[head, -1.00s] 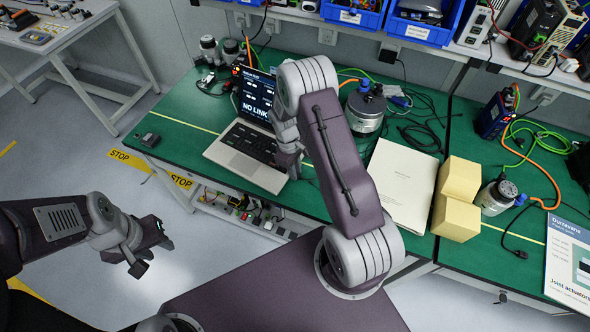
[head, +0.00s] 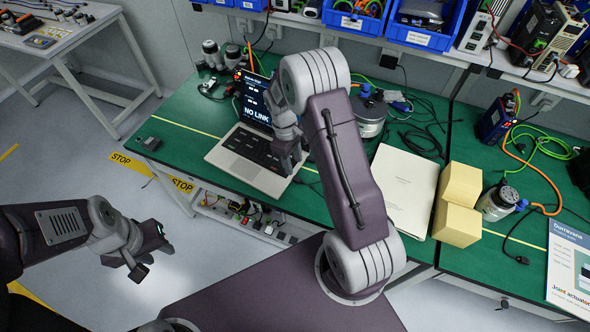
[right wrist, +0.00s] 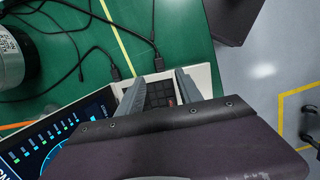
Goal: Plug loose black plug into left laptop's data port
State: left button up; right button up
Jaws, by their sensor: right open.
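The left laptop (head: 250,148) stands open on the green bench, its screen reading "NO LINK". My right gripper (head: 290,152) is over the right part of its keyboard. In the right wrist view, the open right gripper (right wrist: 161,88) has its two grey fingers on either side of the dark keys, with nothing visibly held. Two black plugs on cables, one (right wrist: 115,73) and another (right wrist: 158,64), lie by the laptop's pale edge. I cannot tell which is loose or whether either is seated. The port is not discernible. My left gripper (head: 151,251) is open and empty, off the bench over the floor.
A grey metal cylinder (head: 369,117) and tangled black cables (head: 425,138) lie right of the laptop.

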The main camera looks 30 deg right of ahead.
jog(key=shift+w+r, duration=0.1)
jog(key=shift+r, duration=0.65)
